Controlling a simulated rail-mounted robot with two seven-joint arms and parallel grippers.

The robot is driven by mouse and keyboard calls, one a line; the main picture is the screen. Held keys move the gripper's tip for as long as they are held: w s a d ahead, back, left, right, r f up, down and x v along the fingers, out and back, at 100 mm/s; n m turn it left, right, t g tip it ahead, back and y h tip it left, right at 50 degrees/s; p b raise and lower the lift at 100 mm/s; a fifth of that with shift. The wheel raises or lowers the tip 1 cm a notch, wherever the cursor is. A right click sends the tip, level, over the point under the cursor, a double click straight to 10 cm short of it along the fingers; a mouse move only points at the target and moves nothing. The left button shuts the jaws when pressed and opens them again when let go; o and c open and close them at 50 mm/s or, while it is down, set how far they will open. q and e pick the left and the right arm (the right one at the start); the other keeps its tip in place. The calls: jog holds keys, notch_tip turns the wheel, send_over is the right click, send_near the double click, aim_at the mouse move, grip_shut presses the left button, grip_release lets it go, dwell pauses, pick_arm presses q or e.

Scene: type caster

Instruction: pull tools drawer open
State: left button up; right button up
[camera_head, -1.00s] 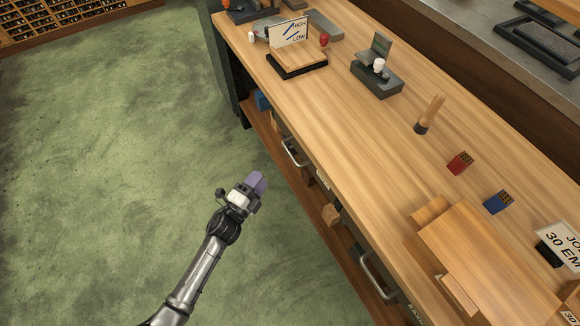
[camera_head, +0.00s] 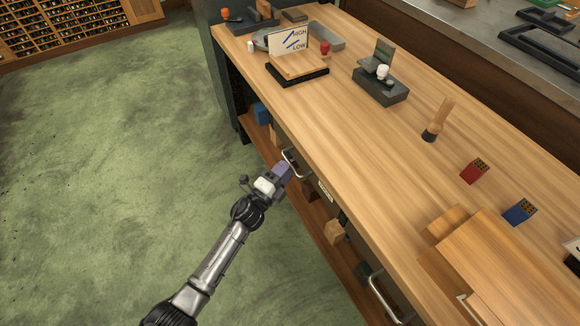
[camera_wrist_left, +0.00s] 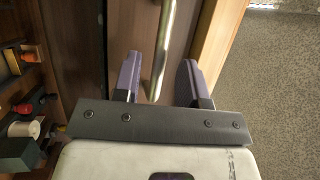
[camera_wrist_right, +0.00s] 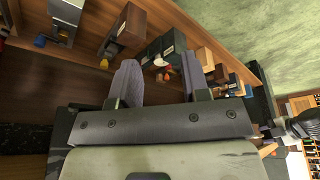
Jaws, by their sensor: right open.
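A drawer with a curved metal handle (camera_head: 291,163) is set in the front of the wooden bench, toward its far end. My left gripper (camera_head: 285,170) is at this handle. In the left wrist view the handle (camera_wrist_left: 163,50) runs between the two purple fingers of my left gripper (camera_wrist_left: 158,78), which stand apart with a gap on both sides. The drawer front (camera_wrist_left: 135,35) is close ahead. A small label (camera_head: 326,192) on the bench front is too small to read. My right gripper (camera_wrist_right: 160,80) is open and empty in the right wrist view; it is outside the head view.
A second handle (camera_head: 383,297) sits on the bench front nearer to me. The benchtop (camera_head: 350,130) holds a HIGH/LOW sign (camera_head: 288,42), small blocks and a brush-like tool (camera_head: 437,120). A lower shelf with boxes (camera_wrist_right: 165,48) runs below. Green floor (camera_head: 120,170) is free at left.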

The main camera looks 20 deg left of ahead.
pick_arm(q)
jog(key=shift+b+x, duration=0.35)
jog(key=shift+x, duration=1.25)
grip_shut()
